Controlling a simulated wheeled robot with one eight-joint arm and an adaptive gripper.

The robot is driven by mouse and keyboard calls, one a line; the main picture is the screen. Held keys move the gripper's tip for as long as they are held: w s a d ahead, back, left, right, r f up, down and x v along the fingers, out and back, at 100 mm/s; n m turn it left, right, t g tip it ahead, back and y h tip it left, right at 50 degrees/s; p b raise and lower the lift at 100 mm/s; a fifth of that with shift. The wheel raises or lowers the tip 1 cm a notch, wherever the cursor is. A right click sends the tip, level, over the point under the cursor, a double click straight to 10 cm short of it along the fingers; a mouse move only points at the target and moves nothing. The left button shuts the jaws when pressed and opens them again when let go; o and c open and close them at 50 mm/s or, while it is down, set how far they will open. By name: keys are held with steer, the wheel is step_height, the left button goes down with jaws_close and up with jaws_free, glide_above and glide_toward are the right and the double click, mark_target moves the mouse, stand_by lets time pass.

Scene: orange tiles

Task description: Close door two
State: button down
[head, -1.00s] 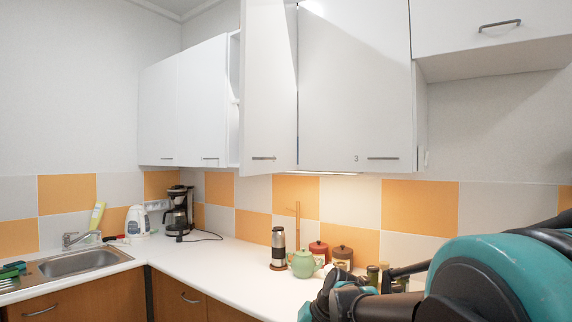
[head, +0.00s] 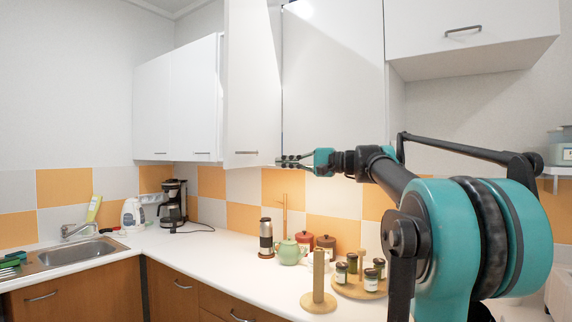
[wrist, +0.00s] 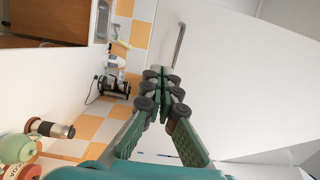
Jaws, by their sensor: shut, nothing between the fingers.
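An open white wall-cabinet door (head: 250,90) stands swung out in the middle of the head view, with a bar handle (head: 245,153) at its lower edge. No number shows on it, so I cannot confirm it is door two. My gripper (head: 282,161) is shut and empty, at the lower right corner of this door. In the wrist view my gripper (wrist: 160,82) lies in front of a broad white door surface (wrist: 235,75), with the bar handle (wrist: 179,45) beyond the fingertips. I cannot tell whether the fingers touch the door.
White closed cabinets (head: 175,100) hang at the left, and another (head: 470,35) hangs at upper right. Below, the counter (head: 215,255) holds a flask (head: 266,238), a green teapot (head: 290,252), a wooden stand (head: 318,285) and several jars. A coffee maker (head: 173,203) stands further left.

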mark_target(244, 161)
steer(key=x, duration=1)
steer(key=shift+w+a, duration=0.15)
steer(key=shift+a, duration=0.2)
steer(key=shift+a, duration=0.1)
